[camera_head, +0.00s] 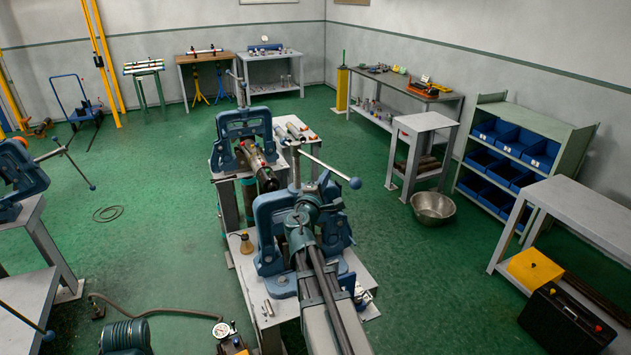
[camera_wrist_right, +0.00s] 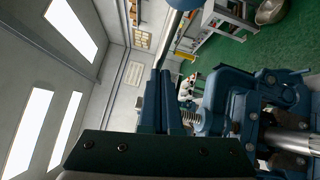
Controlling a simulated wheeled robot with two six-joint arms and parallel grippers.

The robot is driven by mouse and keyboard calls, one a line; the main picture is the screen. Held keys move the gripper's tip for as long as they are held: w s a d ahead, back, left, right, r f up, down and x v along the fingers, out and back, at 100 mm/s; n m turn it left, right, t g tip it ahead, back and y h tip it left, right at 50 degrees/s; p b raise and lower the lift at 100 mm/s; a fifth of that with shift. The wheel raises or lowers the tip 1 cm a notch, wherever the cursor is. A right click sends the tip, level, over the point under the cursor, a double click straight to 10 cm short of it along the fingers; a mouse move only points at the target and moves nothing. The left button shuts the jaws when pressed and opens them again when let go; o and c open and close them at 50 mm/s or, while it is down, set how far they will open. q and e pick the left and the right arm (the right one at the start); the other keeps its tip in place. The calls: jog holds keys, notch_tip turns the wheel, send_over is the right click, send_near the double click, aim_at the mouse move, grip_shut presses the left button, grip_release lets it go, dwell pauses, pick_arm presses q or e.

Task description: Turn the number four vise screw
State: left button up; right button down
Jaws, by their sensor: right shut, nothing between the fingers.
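A blue pipe vise (camera_head: 270,222) stands on a grey stand in the middle of the head view. Its upright screw carries a metal cross handle (camera_head: 327,167) with a blue ball end (camera_head: 355,183). My right gripper (camera_head: 300,212) is in front of this vise, close to the screw; its fingertips are hard to make out there. In the right wrist view the fingers (camera_wrist_right: 164,100) are together and empty. The handle bar (camera_wrist_right: 168,42) shows beyond their tips, and the vise body (camera_wrist_right: 248,95) is to their right. I cannot read any vise number. My left gripper is out of view.
Another blue vise (camera_head: 243,122) holding a pipe stands just behind. A third vise (camera_head: 18,172) is at the left edge. A metal bowl (camera_head: 433,207) and a shelf of blue bins (camera_head: 511,145) are at the right.

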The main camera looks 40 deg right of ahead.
jog(key=shift+s+d, duration=0.1)
jog(key=shift+d, duration=0.65)
